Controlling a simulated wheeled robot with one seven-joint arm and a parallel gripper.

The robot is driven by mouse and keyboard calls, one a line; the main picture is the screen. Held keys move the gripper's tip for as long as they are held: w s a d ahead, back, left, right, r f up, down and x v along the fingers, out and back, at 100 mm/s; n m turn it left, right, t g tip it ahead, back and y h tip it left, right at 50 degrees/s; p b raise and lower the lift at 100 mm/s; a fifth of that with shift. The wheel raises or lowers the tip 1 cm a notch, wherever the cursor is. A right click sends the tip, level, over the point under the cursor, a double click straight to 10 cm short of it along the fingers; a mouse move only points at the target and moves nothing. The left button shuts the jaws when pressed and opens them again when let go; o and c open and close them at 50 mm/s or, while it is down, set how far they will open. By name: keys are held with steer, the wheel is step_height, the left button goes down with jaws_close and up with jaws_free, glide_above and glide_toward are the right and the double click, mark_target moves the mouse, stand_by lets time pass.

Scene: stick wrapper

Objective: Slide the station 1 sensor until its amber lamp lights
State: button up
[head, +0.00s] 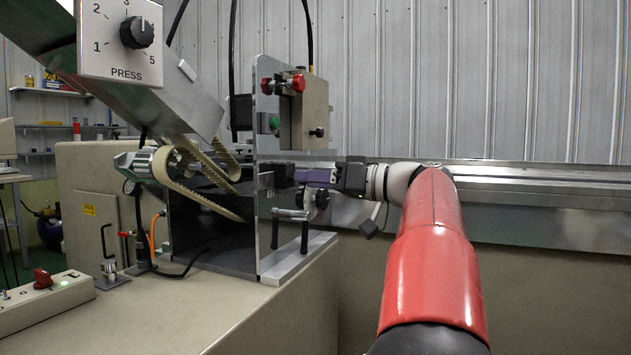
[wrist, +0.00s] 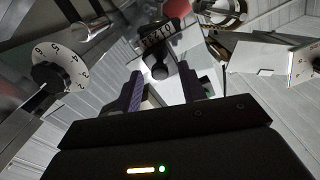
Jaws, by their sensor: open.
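My gripper (head: 283,177) is at the end of my red arm, beside the upright clear plate (head: 263,215) in the head view. In the wrist view its two purple fingers (wrist: 160,88) are apart, with nothing gripped. A black round knob (wrist: 159,71) shows between and just beyond the fingertips. A small numbered scale (wrist: 157,34) lies directly behind it. The knob may belong to the station 1 sensor, but I cannot read a station label. I cannot make out an amber lamp on the sensor; the small amber and green lights in the wrist view are on my gripper body.
A beige box (head: 304,113) with red knobs (head: 298,83) sits above my gripper. A PRESS dial (head: 137,33) is at upper left. A cream belt (head: 190,190) runs left of the plate. A numbered dial (wrist: 60,66) is left in the wrist view. A steel rail (head: 540,184) runs behind my arm.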

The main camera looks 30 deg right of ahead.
jaws_close()
stand_by(0.3)
steer(key=shift+s+a+b, duration=0.3)
steer(key=shift+a+b, duration=0.1)
steer(key=shift+b, duration=0.05)
jaws_free()
steer(key=v, duration=0.7)
steer(key=shift+s+d, duration=0.3)
